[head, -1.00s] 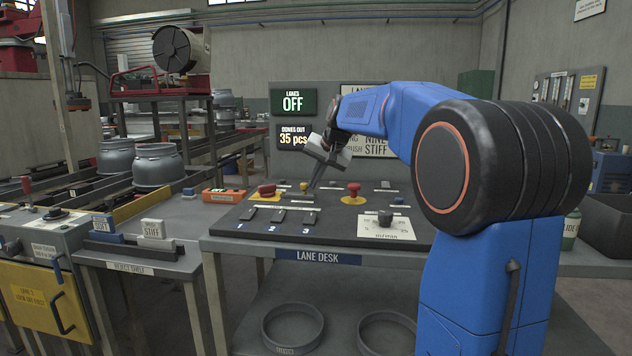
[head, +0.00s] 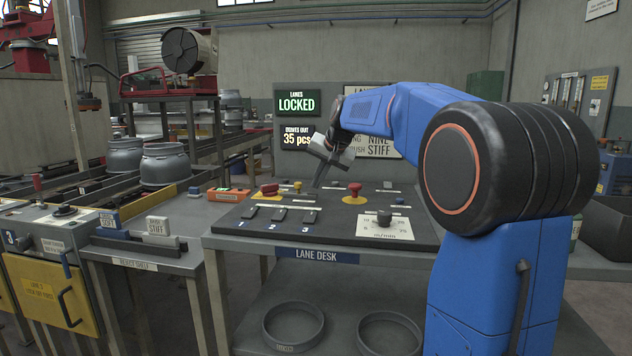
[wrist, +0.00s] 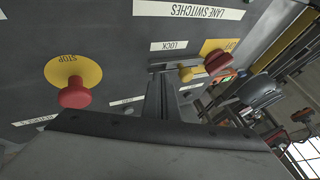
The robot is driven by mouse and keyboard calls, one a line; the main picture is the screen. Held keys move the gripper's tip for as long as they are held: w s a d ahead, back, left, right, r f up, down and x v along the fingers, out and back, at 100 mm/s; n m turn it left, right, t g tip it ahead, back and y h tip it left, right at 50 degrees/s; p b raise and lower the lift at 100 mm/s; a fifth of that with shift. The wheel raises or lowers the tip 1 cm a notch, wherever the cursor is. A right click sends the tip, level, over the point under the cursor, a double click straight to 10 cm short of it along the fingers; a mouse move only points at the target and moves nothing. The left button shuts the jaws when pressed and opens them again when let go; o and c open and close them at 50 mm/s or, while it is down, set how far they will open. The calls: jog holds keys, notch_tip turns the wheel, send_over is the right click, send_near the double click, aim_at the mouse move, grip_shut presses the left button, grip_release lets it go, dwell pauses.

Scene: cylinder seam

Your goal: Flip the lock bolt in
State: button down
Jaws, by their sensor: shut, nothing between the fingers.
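The lock bolt is a thin bar with a yellow knob (wrist: 186,74) below the LOCK label (wrist: 175,46) in the wrist view. In the head view the yellow knob (head: 298,186) is on the desk panel, close to the red knob (head: 270,189) on its left. My gripper (head: 317,186) points down at the panel just right of the yellow knob. In the wrist view its shut fingertips (wrist: 160,78) are beside the bar; I cannot tell whether they touch it. Nothing is held. The sign (head: 297,103) reads LANES LOCKED.
A red STOP button (head: 354,191) stands right of my gripper. Three black lane switches (head: 280,215) and a dark dial (head: 384,216) are along the front of the panel. An orange device (head: 229,194) lies at the panel's left.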

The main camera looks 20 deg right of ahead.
jog(key=v, duration=1)
jog(key=shift+s+d, duration=0.15)
